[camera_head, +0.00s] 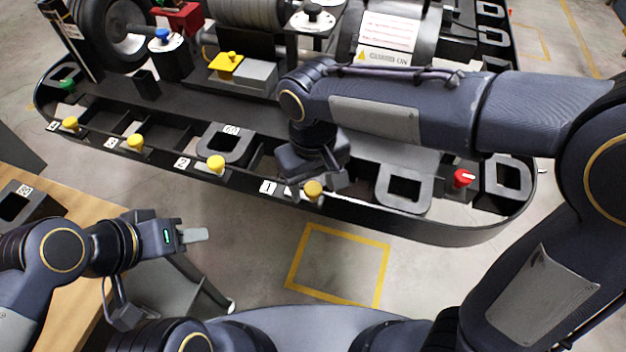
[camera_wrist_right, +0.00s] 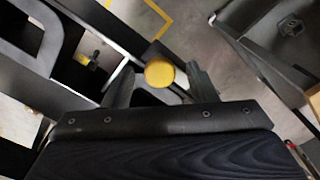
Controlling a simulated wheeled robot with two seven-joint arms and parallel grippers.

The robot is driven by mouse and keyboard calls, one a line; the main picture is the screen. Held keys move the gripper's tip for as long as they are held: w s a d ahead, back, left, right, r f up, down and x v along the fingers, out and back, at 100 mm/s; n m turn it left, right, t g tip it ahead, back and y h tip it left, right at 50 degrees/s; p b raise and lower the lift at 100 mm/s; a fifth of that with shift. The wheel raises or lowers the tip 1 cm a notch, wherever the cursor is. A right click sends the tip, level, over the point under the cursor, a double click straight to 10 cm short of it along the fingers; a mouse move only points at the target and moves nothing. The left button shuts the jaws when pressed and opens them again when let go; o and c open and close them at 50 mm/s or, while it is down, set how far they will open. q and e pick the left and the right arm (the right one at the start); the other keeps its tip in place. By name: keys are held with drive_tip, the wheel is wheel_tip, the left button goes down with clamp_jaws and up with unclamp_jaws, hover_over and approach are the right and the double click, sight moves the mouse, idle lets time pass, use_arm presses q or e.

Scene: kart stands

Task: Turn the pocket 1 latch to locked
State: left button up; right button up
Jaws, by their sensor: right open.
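The pocket 1 latch has a yellow round knob (camera_head: 313,190) on the kart stand's front rail, just right of the white label 1 (camera_head: 268,187). My right gripper (camera_head: 318,186) is open at this knob. In the right wrist view the yellow knob (camera_wrist_right: 160,74) sits between the two spread fingers (camera_wrist_right: 160,85), with small gaps on both sides. Whether the latch stands locked or unlocked cannot be told. My left gripper (camera_head: 196,236) is at the lower left over the wooden table's edge, away from the stand; its jaw opening is unclear.
More yellow knobs stand on the rail at pocket 2 (camera_head: 216,163), pocket 3 (camera_head: 135,141) and pocket 4 (camera_head: 70,123). A red rotary switch (camera_head: 463,178) is to the right. The wooden table (camera_head: 80,290) is at lower left. Floor with a yellow square (camera_head: 340,263) lies free before the stand.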

drive_tip(key=shift+c, duration=0.4)
drive_tip(key=c, duration=0.9)
drive_tip(key=shift+m, duration=0.4)
drive_tip(key=m+p, duration=0.1)
drive_tip(key=m, duration=0.1)
drive_tip(key=shift+r+m, duration=0.1)
drive_tip(key=shift+m, duration=0.3)
drive_tip(key=m+p, duration=0.1)
drive_tip(key=m, duration=0.4)
drive_tip(key=shift+p, duration=0.35)
drive_tip(key=m+p, duration=0.1)
drive_tip(key=m, duration=0.4)
drive_tip(key=shift+m+p, duration=0.6)
drive_tip(key=shift+m, duration=1.5)
